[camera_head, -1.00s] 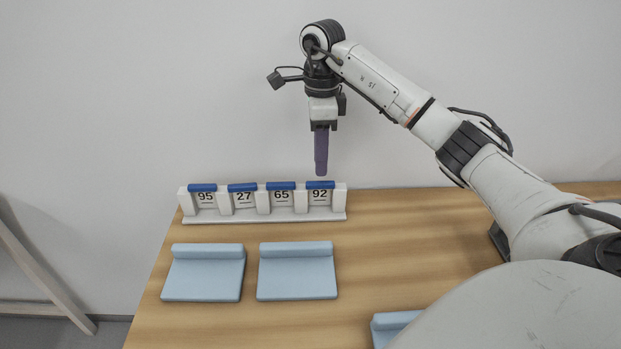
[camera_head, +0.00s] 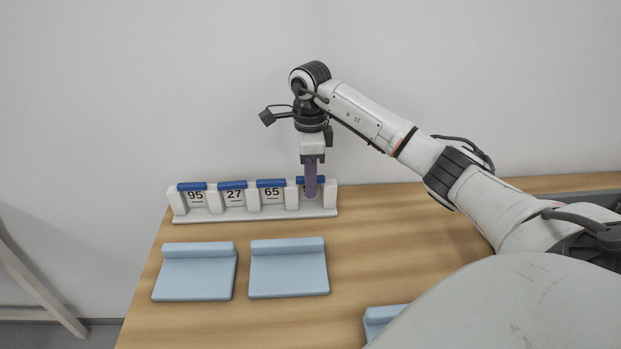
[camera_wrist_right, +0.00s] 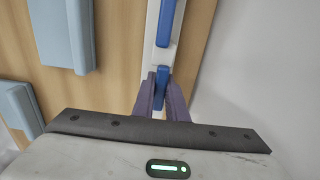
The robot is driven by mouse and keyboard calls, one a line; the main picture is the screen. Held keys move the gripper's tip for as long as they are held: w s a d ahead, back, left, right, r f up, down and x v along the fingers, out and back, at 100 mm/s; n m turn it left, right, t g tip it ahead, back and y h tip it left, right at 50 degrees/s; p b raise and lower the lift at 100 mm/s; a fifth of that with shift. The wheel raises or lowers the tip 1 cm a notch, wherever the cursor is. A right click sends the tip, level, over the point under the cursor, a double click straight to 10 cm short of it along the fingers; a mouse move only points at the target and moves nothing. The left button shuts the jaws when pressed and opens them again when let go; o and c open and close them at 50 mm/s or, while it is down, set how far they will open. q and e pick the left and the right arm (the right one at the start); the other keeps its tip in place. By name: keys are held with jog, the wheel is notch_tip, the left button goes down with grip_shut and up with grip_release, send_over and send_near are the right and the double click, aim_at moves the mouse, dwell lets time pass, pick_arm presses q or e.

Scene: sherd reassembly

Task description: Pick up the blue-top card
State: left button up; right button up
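Several white cards with blue tops stand in a white rack (camera_head: 255,216). Cards 95 (camera_head: 196,196), 27 (camera_head: 234,194) and 65 (camera_head: 271,193) show their numbers. The rightmost card (camera_head: 301,181) shows its blue top, but my right gripper (camera_head: 311,194) covers its number. The gripper points straight down, with its purple fingers on either side of that card's blue top, which also shows in the right wrist view (camera_wrist_right: 161,88). I cannot tell whether the fingers press on it. My left gripper is not in view.
Two light blue stands (camera_head: 195,284) (camera_head: 289,278) lie in front of the rack on the wooden table (camera_head: 380,235). Another blue stand (camera_head: 379,318) is partly hidden by my body. A white wall is close behind the rack. The table right of the rack is clear.

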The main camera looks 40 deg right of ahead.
grip_shut()
notch_tip(320, 180, up, 10)
jog(key=shift+r+p, duration=0.1)
jog(key=shift+p, duration=0.45)
dwell(0.7)
